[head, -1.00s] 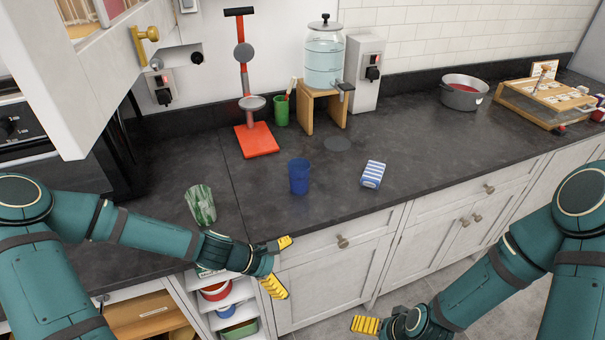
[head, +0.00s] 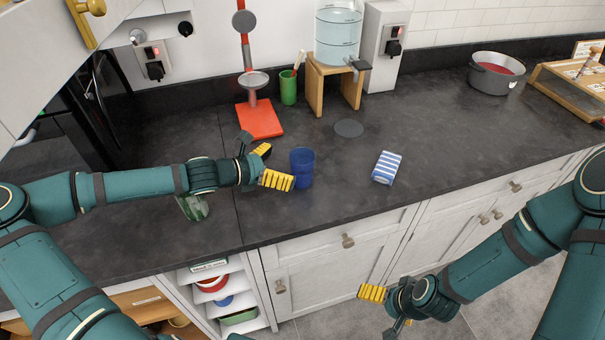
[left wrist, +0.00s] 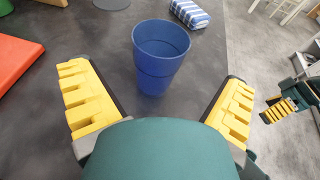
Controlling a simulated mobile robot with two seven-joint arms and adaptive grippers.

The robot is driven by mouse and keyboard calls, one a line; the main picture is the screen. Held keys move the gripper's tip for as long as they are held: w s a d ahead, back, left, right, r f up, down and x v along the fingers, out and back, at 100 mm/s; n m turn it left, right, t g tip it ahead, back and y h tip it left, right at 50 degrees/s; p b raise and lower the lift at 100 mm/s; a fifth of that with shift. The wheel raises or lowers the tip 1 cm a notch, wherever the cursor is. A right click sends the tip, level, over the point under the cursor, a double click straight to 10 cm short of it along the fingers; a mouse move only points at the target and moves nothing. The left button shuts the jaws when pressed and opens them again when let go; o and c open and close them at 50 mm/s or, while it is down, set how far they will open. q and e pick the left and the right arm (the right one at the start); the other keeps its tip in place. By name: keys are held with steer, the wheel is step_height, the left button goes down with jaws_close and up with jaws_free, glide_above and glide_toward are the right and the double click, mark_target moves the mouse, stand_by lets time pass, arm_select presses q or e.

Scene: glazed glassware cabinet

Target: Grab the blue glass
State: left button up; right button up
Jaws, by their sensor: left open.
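The blue glass (head: 302,168) stands upright on the dark countertop, near its front edge. In the left wrist view the blue glass (left wrist: 160,55) is ahead of the gripper, between the lines of its two fingers and just beyond the tips. My left gripper (head: 270,166) is open and empty, just left of the glass at about its height. Its yellow finger pads also show in the left wrist view (left wrist: 156,92). My right gripper (head: 385,294) hangs low in front of the cabinets, away from the glass; its jaw opening is not clear.
A blue-and-white striped packet (head: 387,167) lies right of the glass. A green patterned glass (head: 195,208) stands partly hidden under my left arm. A red-based stand (head: 259,120), a green cup (head: 288,88) and a wooden dispenser stand (head: 316,91) are behind.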

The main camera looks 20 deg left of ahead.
mark_target(302, 170)
arm_select(q)
steer(key=x, duration=0.3)
steer(key=b+x, duration=0.1)
steer(key=x, duration=0.2)
steer(key=shift+w+f, duration=0.15)
steer(key=shift+f, duration=0.15)
steer(key=c, duration=1.4)
steer(key=shift+o, duration=0.2)
